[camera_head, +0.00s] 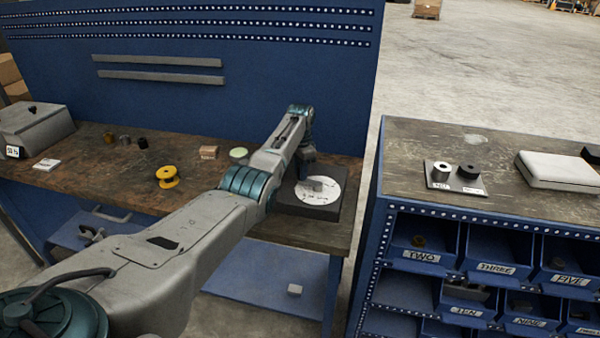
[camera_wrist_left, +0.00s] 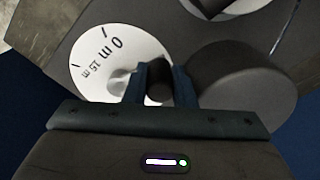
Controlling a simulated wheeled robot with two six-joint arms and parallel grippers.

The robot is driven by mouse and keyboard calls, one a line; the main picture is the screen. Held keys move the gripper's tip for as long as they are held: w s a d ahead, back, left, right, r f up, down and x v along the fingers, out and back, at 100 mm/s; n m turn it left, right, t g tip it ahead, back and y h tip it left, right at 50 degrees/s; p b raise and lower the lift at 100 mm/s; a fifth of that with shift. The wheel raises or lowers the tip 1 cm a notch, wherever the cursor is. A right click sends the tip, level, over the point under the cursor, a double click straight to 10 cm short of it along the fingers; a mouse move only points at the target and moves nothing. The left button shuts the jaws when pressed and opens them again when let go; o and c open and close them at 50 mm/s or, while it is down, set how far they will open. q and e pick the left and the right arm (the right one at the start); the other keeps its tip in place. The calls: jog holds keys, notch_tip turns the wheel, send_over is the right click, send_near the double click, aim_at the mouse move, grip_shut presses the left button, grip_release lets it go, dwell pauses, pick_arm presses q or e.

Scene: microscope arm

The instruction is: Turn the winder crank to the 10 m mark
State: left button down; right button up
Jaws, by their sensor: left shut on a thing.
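The winder (camera_head: 310,208) is a dark box at the right end of the workbench, with a white dial (camera_head: 328,195) on top. In the left wrist view the dial (camera_wrist_left: 92,58) shows the marks "0 m" and "15 m"; I see no 10 m mark there. My left gripper (camera_head: 307,172) points down over the dial. In the left wrist view its fingers (camera_wrist_left: 160,78) are shut on the dark round crank knob (camera_wrist_left: 159,88). A grey piece under the fingers covers part of the dial. My right gripper is not in view.
A large dark cylinder (camera_wrist_left: 243,88) stands close to the right finger in the wrist view. A yellow spool (camera_head: 167,177) and a small wooden block (camera_head: 208,152) lie on the bench (camera_head: 115,187). A blue cabinet (camera_head: 375,225) with labelled bins stands to the right, past a gap.

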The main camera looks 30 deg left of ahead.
pick_arm(q)
jog(key=shift+w, duration=0.1)
jog(key=c, duration=1.2)
grip_release()
jog(key=shift+d+r, duration=0.1)
jog(key=shift+r, duration=0.1)
jog(key=shift+r, duration=0.1)
jog(key=shift+r+p, duration=0.45)
jog(key=shift+p, duration=0.1)
notch_tip(320, 180, up, 6)
jog(key=p, duration=0.5)
jog(key=shift+p, duration=0.3)
jog(key=shift+r+p, duration=0.35)
jog(key=shift+r, duration=0.05)
jog(key=shift+f, duration=0.1)
